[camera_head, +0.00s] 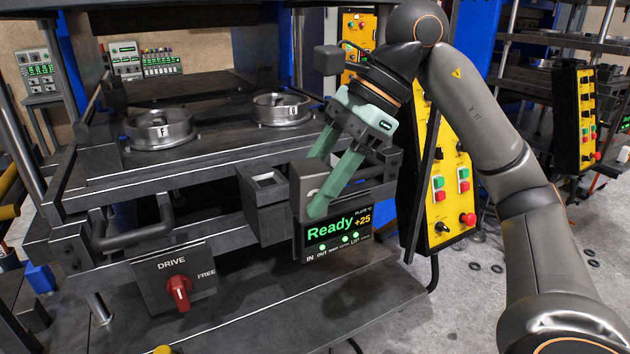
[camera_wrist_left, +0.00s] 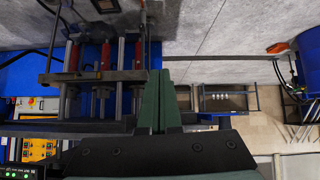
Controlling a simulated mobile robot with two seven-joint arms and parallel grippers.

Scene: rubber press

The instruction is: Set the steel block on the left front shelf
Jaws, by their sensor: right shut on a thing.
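The steel block (camera_head: 305,184) is a dark grey block in the head view, held at the front of the press. My right gripper (camera_head: 326,192) reaches down from the upper right and is shut on it, with the green fingers tilted. I cannot tell whether the block touches either. Which ledge is the left front shelf is not clear. My left gripper (camera_wrist_left: 160,100) shows only in the left wrist view, with its green fingers together and nothing seen between them.
Two round metal moulds (camera_head: 159,130) marked F sit on the press plate. The display (camera_head: 337,232) reads Ready. A red DRIVE knob (camera_head: 179,292) is at the lower left. A yellow control box (camera_head: 447,185) stands close to my right arm. The lower press ledge (camera_head: 290,310) looks bare.

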